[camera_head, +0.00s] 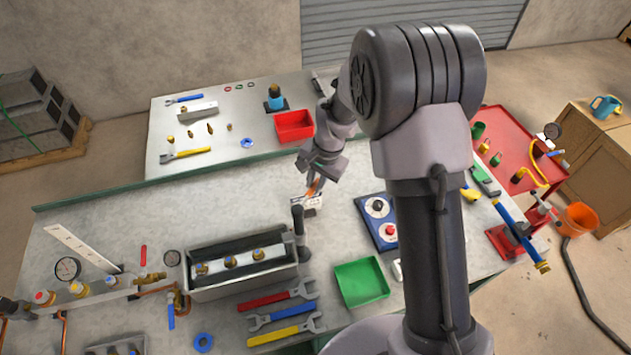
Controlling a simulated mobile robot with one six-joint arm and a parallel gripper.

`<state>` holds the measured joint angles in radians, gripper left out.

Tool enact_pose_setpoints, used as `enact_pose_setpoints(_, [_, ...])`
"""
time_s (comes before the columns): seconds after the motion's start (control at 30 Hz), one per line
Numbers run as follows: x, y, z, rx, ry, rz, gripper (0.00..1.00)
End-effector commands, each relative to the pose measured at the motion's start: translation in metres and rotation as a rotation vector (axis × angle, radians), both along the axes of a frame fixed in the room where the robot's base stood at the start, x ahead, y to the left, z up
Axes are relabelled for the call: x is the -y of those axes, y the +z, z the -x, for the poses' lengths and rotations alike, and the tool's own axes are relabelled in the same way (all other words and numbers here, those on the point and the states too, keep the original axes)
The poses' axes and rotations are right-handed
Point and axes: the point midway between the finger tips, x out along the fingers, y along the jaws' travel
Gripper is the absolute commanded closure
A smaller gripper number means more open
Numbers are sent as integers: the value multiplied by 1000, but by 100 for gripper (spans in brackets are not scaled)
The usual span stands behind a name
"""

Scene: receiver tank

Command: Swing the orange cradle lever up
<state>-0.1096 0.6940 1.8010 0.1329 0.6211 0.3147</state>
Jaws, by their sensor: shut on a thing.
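The orange cradle lever (314,187) shows as a small orange piece just below my gripper, over a small white-and-grey block (308,203) on the near bench. My gripper (315,181) points down at it from above and is shut on the lever. The fingertips and most of the lever are small and partly hidden by my wrist, so the lever's exact angle cannot be told. The cradle itself is not clearly visible from here.
A dark upright post (299,230) and a grey trough (243,263) with brass fittings stand close by at the lower left. A blue box (373,232) with dials and a green tray (361,283) lie to the right. A red bin (294,126) sits behind.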

Motion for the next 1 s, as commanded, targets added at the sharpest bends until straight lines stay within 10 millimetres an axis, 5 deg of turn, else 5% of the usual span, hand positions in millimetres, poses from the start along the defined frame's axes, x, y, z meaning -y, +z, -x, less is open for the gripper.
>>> enact_pose_setpoints(1.0, [4, 0, 3, 2, -54, 0, 100])
